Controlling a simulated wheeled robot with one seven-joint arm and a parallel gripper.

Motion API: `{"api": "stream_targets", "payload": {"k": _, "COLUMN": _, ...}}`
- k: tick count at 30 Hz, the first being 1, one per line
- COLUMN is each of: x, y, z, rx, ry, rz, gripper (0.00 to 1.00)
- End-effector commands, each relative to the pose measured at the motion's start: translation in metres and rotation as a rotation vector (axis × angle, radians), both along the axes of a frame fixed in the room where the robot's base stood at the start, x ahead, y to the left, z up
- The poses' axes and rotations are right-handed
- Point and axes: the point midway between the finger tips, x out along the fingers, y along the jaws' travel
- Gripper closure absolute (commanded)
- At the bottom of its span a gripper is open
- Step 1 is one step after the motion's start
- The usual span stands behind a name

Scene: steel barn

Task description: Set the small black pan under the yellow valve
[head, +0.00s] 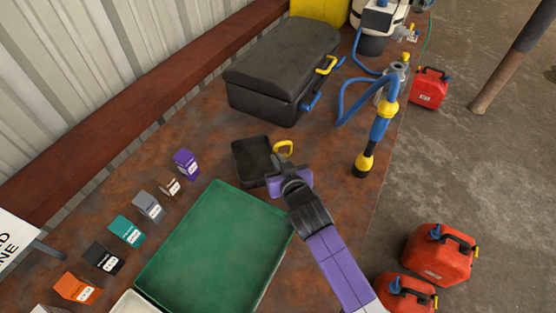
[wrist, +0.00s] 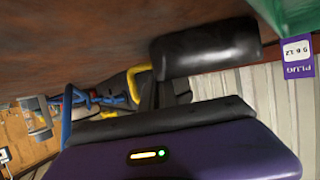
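The small black pan (head: 253,160) is a shallow, dark rectangular tray on the rusty table, beyond the green tray; its dark side shows in the wrist view (wrist: 208,48). A yellow loop (head: 284,148) is at its right end. My gripper (head: 277,164) is right at that end of the pan, by the loop. The finger gap is hidden, so I cannot tell whether it grips. A small yellowish tap (head: 411,34) shows on the white container at the back right; I cannot tell for certain that it is the yellow valve.
A big black case (head: 280,65) stands behind the pan. A blue hose tool with yellow ends (head: 379,130) stands right of it. The green tray (head: 215,245) is in front, with small labelled boxes (head: 126,230) to the left. Red cans (head: 438,254) are beyond the table's right edge.

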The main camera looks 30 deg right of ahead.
Motion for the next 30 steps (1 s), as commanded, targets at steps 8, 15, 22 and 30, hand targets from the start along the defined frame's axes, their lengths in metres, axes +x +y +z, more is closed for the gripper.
{"api": "stream_targets", "payload": {"k": 8, "x": 0.0, "y": 0.0, "z": -0.002, "rx": 0.0, "ry": 0.0, "rz": 0.0, "gripper": 0.75}}
{"api": "stream_targets", "payload": {"k": 15, "x": 0.0, "y": 0.0, "z": -0.002, "rx": 0.0, "ry": 0.0, "rz": 0.0, "gripper": 0.75}}
{"api": "stream_targets", "payload": {"k": 22, "x": -0.012, "y": 0.002, "z": 0.004, "rx": -0.001, "ry": 0.0, "rz": 0.0, "gripper": 0.75}}
{"api": "stream_targets", "payload": {"k": 30, "x": -0.061, "y": 0.009, "z": 0.024, "rx": -0.001, "ry": 0.0, "rz": 0.0, "gripper": 0.75}}
